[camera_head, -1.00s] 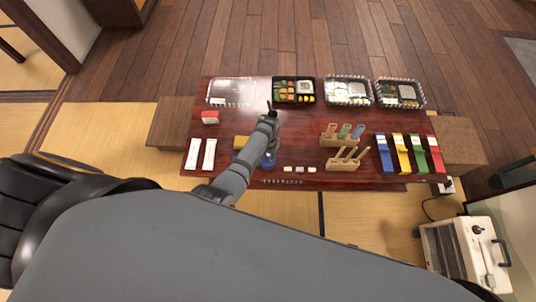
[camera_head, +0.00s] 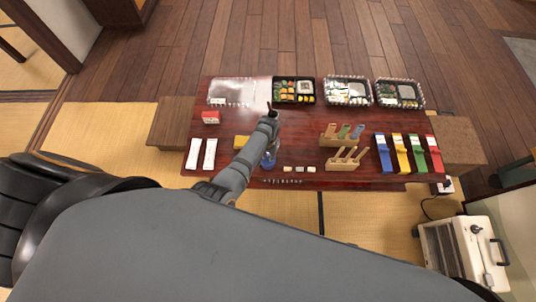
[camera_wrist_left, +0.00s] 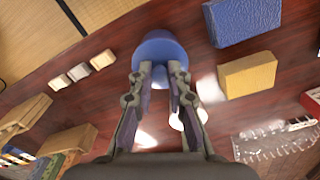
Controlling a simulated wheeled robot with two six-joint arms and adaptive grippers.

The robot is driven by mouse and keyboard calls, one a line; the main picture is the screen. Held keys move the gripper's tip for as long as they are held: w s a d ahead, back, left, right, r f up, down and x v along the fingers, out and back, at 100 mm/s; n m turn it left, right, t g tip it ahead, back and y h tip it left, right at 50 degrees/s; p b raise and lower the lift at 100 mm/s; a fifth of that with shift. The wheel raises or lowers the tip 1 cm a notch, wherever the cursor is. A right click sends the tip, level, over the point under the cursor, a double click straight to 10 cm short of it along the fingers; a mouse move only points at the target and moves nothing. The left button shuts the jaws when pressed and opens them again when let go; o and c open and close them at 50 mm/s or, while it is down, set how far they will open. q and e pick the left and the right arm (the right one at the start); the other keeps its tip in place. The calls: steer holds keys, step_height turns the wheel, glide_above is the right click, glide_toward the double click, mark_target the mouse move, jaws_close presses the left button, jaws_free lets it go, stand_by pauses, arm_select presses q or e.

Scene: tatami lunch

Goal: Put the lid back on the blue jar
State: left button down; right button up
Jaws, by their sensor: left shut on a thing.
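A blue round lid (camera_wrist_left: 160,47) shows at the tips of my left gripper (camera_wrist_left: 160,74) in the left wrist view. The two fingers are closed about a small blue part in its middle. In the head view, the blue jar (camera_head: 269,158) shows beside and below my left wrist, near the table's front edge, partly covered by the arm. I cannot tell whether the lid touches the jar. My right gripper is not in view.
A yellow box (camera_wrist_left: 248,74) and a blue box (camera_wrist_left: 243,20) lie beside the gripper. Several small pale blocks (camera_head: 299,169) lie to its right. Wooden holders (camera_head: 347,160), bento trays (camera_head: 294,100) and coloured strips (camera_head: 401,154) occupy the table (camera_head: 230,178).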

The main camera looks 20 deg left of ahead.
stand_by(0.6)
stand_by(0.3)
arm_select(q)
steer(key=c, duration=1.2)
jaws_free()
steer(key=o, duration=0.5)
